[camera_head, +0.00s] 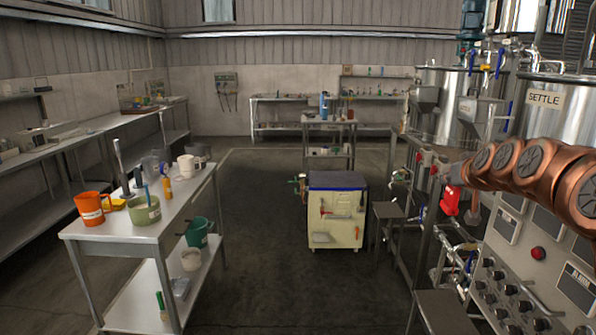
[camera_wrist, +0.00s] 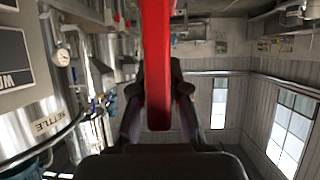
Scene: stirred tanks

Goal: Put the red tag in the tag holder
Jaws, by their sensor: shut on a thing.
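The red tag (camera_head: 449,201) is at the right in the head view, below the end of my arm and in front of the tank frame. In the wrist view the red tag (camera_wrist: 157,60) fills the middle as a long red strip. My gripper (camera_wrist: 158,92) is shut on it, with a dark finger against each side. In the head view my gripper (camera_head: 452,178) is small and its fingers are hard to make out. I cannot pick out the tag holder with certainty in either view.
A steel tank marked SETTLE (camera_head: 545,98) and a control panel (camera_head: 515,270) stand close at the right. A wheeled cabinet (camera_head: 337,225) is at the centre. A steel table (camera_head: 180,213) with mugs and jugs is at the left. The floor between table and cabinet is clear.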

